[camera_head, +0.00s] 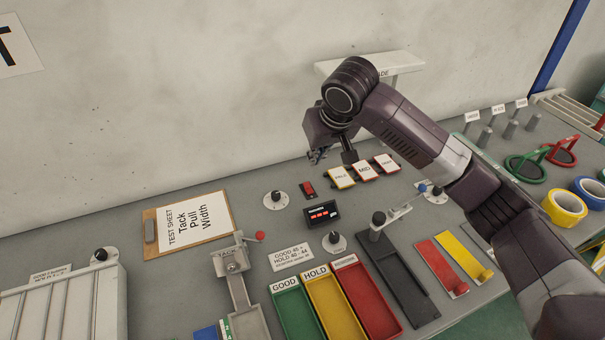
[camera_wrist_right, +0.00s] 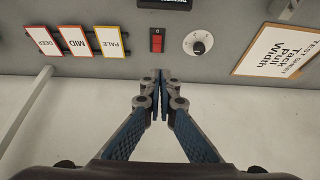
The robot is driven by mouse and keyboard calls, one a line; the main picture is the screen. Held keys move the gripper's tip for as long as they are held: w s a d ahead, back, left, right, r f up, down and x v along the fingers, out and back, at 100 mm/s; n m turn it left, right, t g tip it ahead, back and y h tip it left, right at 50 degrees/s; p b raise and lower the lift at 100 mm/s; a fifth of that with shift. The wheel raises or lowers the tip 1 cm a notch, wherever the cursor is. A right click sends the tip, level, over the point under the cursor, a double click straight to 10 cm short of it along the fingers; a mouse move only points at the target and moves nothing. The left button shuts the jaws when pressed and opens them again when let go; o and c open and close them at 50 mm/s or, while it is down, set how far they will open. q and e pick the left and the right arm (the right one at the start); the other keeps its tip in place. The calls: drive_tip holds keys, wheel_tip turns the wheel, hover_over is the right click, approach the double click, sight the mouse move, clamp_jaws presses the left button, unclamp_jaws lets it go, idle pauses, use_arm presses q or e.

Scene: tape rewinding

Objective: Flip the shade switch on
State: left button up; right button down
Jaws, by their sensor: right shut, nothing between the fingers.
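A small red rocker switch (camera_head: 307,189) in a dark frame sits on the grey bench near the wall, between a round knob and the shade cards. It also shows in the wrist view (camera_wrist_right: 157,40), just beyond my fingertips. I cannot tell which way its rocker is tipped. My right gripper (camera_head: 318,157) is above the back of the bench, apart from the switch. In the wrist view its fingers (camera_wrist_right: 160,76) are together with nothing between them. A white hood (camera_head: 400,62) with a partly hidden label ending in "DE" stands behind my right arm. My left gripper is not in view.
Cards marked PALE, MID and DEEP (camera_head: 364,172) lie right of the switch. A white-based knob (camera_head: 276,199) is to its left, and a dark display (camera_head: 322,214) is in front. A clipboard (camera_head: 190,225) lies farther left. Colored trays (camera_head: 335,303) fill the front.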

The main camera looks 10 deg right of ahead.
sight(304, 187)
drive_tip(key=p+x, duration=0.2)
drive_tip(key=x, duration=1.2)
drive_tip(key=shift+f, duration=0.1)
drive_tip(key=shift+p, duration=0.3)
drive_tip(key=shift+f+p, duration=0.15)
drive_tip(key=shift+p, duration=0.15)
drive_tip(key=shift+w+f, duration=0.15)
drive_tip(key=shift+w, duration=0.1)
